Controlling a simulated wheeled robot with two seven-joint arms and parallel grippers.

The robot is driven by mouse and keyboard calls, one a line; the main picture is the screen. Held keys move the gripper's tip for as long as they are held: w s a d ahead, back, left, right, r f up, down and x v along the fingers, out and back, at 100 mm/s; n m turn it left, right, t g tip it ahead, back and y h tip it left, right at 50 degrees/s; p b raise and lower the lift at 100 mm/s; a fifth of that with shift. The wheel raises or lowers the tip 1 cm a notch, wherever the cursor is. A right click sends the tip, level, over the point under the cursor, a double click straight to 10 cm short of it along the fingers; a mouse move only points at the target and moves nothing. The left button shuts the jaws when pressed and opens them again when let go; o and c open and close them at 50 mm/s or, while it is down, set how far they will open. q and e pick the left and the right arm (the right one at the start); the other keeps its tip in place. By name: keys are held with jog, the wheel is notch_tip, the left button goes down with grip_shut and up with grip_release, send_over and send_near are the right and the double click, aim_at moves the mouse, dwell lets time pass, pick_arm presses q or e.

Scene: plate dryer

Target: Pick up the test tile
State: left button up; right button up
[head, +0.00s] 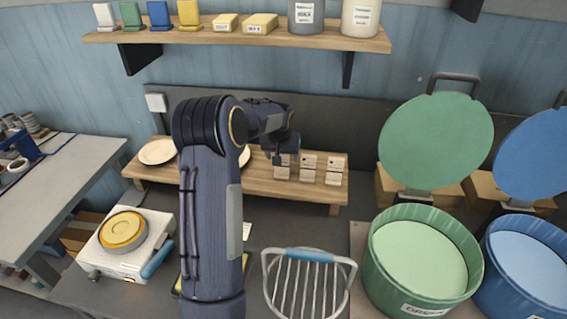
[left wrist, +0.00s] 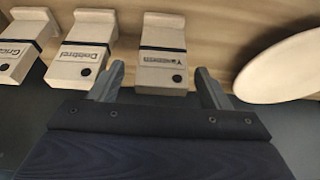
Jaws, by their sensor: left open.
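Several pale test tiles with dark bands stand in a row on the wooden bench shelf. In the left wrist view the nearest one (left wrist: 163,56) lies between the fingertips of my left gripper (left wrist: 158,88), which is open, with a gap on each side. The same tile shows in the head view (head: 282,173), partly under the gripper (head: 279,154). Two more labelled tiles, a middle one (left wrist: 84,52) and an outer one (left wrist: 22,45), stand to its left in the wrist view. The labels are too small to read surely. My right gripper is out of view.
A pale round plate (left wrist: 283,68) lies close to the gripper's right in the wrist view. The wooden shelf (head: 250,184) bears the tiles. A green lidded tub (head: 425,290), a blue tub (head: 520,228) and a wire rack (head: 308,290) stand in front.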

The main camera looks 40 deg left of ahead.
pick_arm(q)
jog(key=shift+x, duration=1.25)
jog(key=shift+r, duration=0.1)
jog(key=c, duration=1.1)
